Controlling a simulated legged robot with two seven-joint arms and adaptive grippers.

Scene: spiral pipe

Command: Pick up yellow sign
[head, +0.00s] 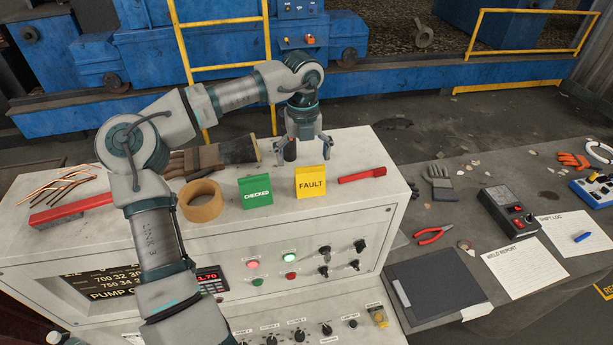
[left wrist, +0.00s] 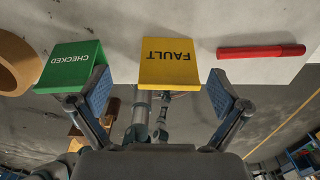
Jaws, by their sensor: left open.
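The yellow sign (head: 311,182) reads FAULT and stands on the top of the white control cabinet (head: 345,145). My left gripper (head: 305,155) is open and empty, pointing down above the cabinet top just behind the sign. In the left wrist view the sign (left wrist: 170,62) appears upside down, between and beyond the two spread fingertips (left wrist: 160,90). The fingers do not appear to touch it. A green CHECKED sign (head: 255,191) stands left of it; in the left wrist view it (left wrist: 70,66) is partly overlapped by one finger. My right gripper is not in view.
A red marker (head: 362,175) lies right of the yellow sign. A tape roll (head: 201,201), gloves (head: 195,160) and a red bar (head: 72,211) lie to the left. A grey table (head: 450,215) with papers, pliers (head: 434,235) and a meter (head: 507,210) adjoins on the right.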

